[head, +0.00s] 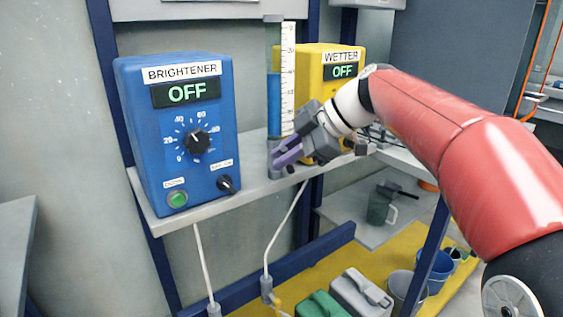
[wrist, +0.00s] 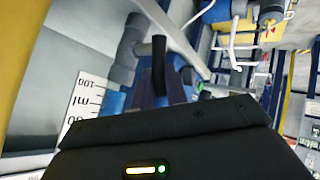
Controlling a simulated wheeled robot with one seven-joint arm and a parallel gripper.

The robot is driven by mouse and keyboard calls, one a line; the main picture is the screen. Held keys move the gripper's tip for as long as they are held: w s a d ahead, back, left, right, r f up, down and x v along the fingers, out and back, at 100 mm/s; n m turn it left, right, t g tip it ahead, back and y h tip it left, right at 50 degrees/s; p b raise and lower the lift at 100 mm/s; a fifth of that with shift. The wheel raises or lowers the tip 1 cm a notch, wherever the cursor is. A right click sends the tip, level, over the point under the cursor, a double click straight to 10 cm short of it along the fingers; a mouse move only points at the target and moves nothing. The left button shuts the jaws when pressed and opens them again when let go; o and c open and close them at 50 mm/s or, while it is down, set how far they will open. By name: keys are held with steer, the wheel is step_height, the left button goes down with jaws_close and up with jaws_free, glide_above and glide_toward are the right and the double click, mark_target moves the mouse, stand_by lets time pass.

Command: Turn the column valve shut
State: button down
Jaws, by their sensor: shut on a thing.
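The measuring column (head: 274,100) stands on the shelf between the two pump boxes. It holds blue liquid to about mid-height, beside a white scale (head: 288,65) that also shows in the wrist view (wrist: 90,95). My gripper (head: 284,153) is at the column's foot, its purple fingers in front of it. Its jaws are shut on the column valve's black lever (wrist: 158,55), which sticks out past the fingers in the wrist view. The valve body is mostly hidden by my gripper in the head view, and the lever's angle is hard to tell there.
A blue BRIGHTENER box (head: 150,135) reading OFF stands left of the column. A yellow WETTER box (head: 318,57), also OFF, stands behind right. The grey shelf (head: 235,197) has a front edge under my gripper. Below are canisters (head: 360,295), buckets and a jug (head: 381,204).

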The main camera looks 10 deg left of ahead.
steer(key=shift+w+d+r+m+g+y+b, duration=0.1)
steer(key=shift+w+d+m+g+y+b, duration=0.25)
steer(key=shift+g+y+b, duration=0.3)
steer(key=shift+w+d+m+g+y+b, duration=0.1)
steer(key=shift+w+m+g+y+b, duration=0.1)
steer(key=shift+m+g+y+b, duration=0.4)
steer(key=shift+y, duration=0.25)
steer(key=c, duration=1.4)
jaws_free()
steer(key=shift+r+n+p, duration=0.1)
steer(key=shift+n+p, duration=0.15)
steer(key=shift+p, duration=0.05)
